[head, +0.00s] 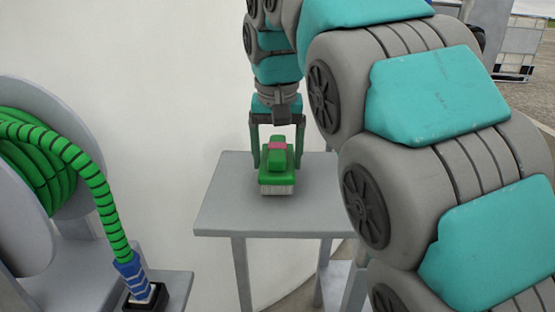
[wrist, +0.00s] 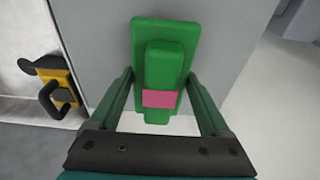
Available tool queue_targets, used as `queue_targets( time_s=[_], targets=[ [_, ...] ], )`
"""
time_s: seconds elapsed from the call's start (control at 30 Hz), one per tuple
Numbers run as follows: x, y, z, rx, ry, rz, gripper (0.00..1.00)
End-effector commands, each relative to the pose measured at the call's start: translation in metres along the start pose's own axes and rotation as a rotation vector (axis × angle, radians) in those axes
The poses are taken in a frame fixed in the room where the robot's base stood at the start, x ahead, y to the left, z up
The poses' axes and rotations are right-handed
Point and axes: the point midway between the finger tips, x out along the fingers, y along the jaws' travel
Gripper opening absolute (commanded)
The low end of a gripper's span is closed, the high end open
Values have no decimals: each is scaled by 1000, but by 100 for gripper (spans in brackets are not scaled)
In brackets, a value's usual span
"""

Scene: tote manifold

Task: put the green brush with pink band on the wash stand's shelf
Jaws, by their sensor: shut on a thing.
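The green brush (head: 275,183) has a raised green grip with a pink band and pale bristles underneath. In the head view it is upright, bristles down, over the grey table top (head: 225,205); I cannot tell whether the bristles touch the surface. My gripper (head: 277,160) comes down from above with one finger on each side of the brush's grip, shut on it. In the wrist view the brush (wrist: 164,60) lies between the two green fingers of my gripper (wrist: 158,90), its pink band near the palm. I cannot make out for certain which surface is the wash stand's shelf.
A reel with a green hose (head: 75,165) stands at the left, its blue nozzle end in a black holder (head: 147,298). A yellow and black handled object (wrist: 57,85) is at the left in the wrist view. The table top around the brush is bare.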

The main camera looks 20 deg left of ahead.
Motion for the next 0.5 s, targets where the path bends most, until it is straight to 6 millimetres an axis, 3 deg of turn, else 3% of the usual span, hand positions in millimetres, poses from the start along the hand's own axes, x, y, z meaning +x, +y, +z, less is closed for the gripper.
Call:
queue_targets(
  time_s=[0.17, 0.5],
  targets=[
    [12, 0, 2, 0, 0, 0, 20],
    [15, 0, 2, 0, 0, 0, 20]
  ],
)
